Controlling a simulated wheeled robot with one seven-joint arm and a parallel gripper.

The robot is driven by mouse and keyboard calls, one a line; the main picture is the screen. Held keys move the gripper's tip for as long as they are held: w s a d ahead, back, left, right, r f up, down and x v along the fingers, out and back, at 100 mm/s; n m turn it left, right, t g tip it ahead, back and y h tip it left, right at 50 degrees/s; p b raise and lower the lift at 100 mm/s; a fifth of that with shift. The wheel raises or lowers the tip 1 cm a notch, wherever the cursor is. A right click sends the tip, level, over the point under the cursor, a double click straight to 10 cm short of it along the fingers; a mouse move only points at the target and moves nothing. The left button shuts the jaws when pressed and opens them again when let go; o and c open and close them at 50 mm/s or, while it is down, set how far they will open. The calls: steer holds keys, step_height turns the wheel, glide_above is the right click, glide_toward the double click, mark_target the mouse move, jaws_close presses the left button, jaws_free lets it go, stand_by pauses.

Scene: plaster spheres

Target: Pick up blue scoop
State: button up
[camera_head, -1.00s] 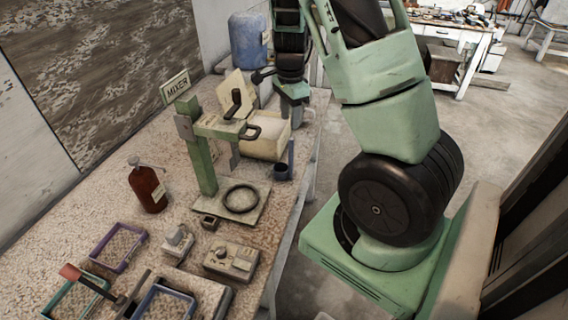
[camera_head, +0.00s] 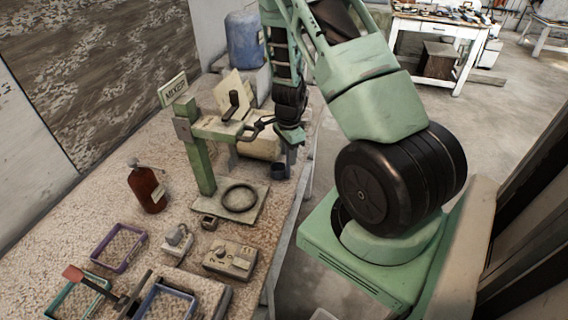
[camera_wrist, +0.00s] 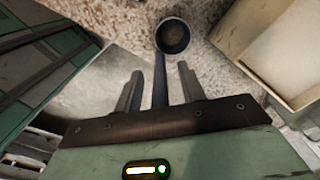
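The blue scoop (camera_head: 278,171) stands on the speckled bench near its right edge, with a dark round cup and an upright handle. In the wrist view, the scoop's cup (camera_wrist: 173,38) shows beyond my fingertips, and its handle runs down between the two fingers. My gripper (camera_wrist: 160,70) is open, with a visible gap on both sides of the handle. In the head view my gripper (camera_head: 290,138) is over the scoop and hides the upper part of the handle.
A cream bin (camera_head: 260,149) stands just behind the scoop, close to my gripper. The green mixer stand (camera_head: 200,160) is to the left, its crank handle near my wrist.

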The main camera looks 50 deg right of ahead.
jaws_close()
step_height(320, 180, up, 10)
steer(key=shift+f+b, duration=0.1)
steer(key=shift+b, duration=0.3)
stand_by(0.3)
